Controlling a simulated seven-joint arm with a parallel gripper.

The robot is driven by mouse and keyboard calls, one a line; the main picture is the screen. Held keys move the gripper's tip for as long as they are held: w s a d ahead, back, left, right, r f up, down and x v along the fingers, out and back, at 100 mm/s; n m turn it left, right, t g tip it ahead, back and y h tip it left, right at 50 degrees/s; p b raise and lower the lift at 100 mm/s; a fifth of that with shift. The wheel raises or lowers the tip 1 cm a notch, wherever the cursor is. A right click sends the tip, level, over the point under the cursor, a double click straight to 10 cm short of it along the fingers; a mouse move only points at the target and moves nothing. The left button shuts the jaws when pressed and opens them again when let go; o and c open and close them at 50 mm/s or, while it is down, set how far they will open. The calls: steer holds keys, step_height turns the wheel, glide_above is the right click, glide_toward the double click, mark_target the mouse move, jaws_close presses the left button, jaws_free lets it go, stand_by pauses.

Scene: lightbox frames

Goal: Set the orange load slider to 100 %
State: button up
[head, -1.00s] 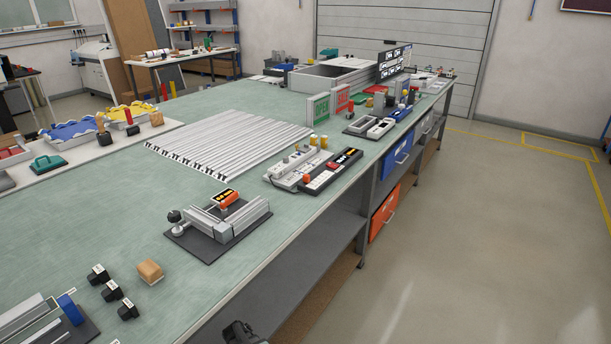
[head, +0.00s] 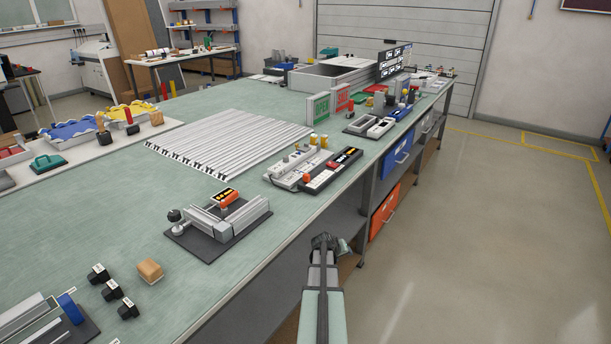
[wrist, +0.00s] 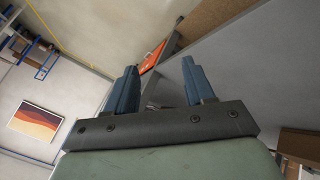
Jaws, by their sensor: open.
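A small orange knob (head: 307,177), which looks like the load slider, sits by the near end of a black control panel (head: 340,170) at the bench's right edge. Its scale and setting are too small to read. My gripper (head: 325,240) is off the bench's front edge, nearer the camera than the panel and well apart from it. The wrist view shows its two blue fingers (wrist: 158,78) spread open with nothing between them. The slider cannot be made out in the wrist view.
A grey panel (head: 290,172) lies beside the black one. A fixture with an orange block (head: 228,198) stands nearer on the bench (head: 120,225). An open orange drawer (head: 384,212) and grey shelving lie below the bench edge. The floor (head: 480,230) to the right is clear.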

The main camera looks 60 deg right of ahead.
steer(key=s+d+r+m, duration=0.2)
steer(key=s+d+r, duration=0.1)
steer(key=d+r, duration=0.4)
step_height(320, 180, up, 34)
steer(key=m+y, duration=0.4)
steer(key=m, duration=0.3)
glide_above(306, 174)
steer(key=a, duration=0.6)
steer(key=shift+t, duration=0.4)
steer(key=x, duration=1.3)
steer(key=shift+s+d+f, duration=0.1)
steer(key=shift+d+f, duration=0.1)
steer(key=shift+d, duration=0.15)
jaws_close()
